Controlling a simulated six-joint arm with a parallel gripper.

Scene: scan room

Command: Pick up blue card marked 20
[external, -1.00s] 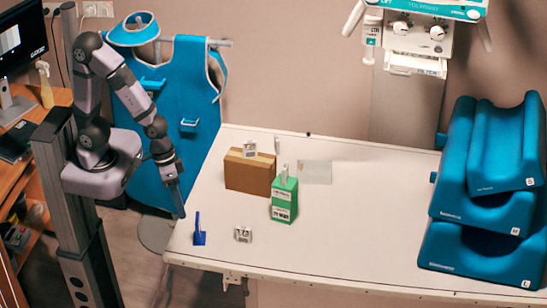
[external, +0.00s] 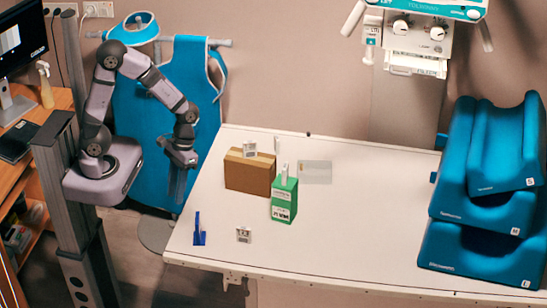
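A small upright blue piece (external: 199,231) stands near the front left edge of the white table (external: 370,240). It may be the blue card, but I cannot read any number on it. My gripper (external: 180,178) is at the table's left side, above and behind the blue piece and apart from it. The fingers are dark against the blue apron, so I cannot tell whether they are open or shut. I see no card between them.
A small grey-white marked item (external: 243,235) stands right of the blue piece. Behind are a brown box (external: 247,176), a green box (external: 284,201) and a flat pale sheet (external: 315,172). Blue cushions (external: 485,200) fill the right end. The front middle is clear.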

